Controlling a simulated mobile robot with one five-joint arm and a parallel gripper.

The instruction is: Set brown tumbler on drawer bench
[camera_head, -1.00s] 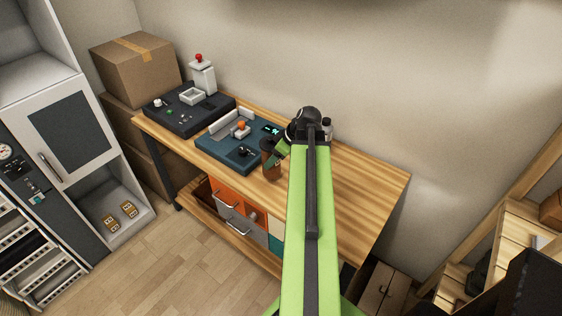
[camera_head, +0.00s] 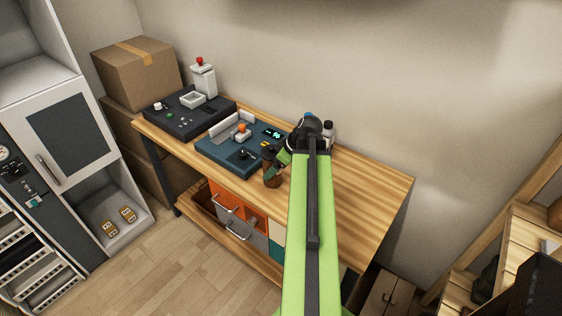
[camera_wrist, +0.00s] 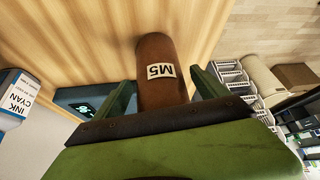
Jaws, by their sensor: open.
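The brown tumbler (camera_head: 272,172) stands near the front edge of the wooden drawer bench (camera_head: 365,185), as far as the head view shows. In the wrist view the tumbler (camera_wrist: 160,62) carries a pale label reading M5 and has wood grain behind it. My gripper (camera_wrist: 163,84) is open, with one green finger on each side of the tumbler and a visible gap at both sides. In the head view my gripper (camera_head: 281,158) is partly hidden by my own arm, right beside the tumbler.
A teal press unit (camera_head: 228,150) with an orange knob stands left of the tumbler, and a dark unit (camera_head: 185,112) is further left. The bench's right end is clear. The wrist view shows an INK CYAN bottle (camera_wrist: 18,95).

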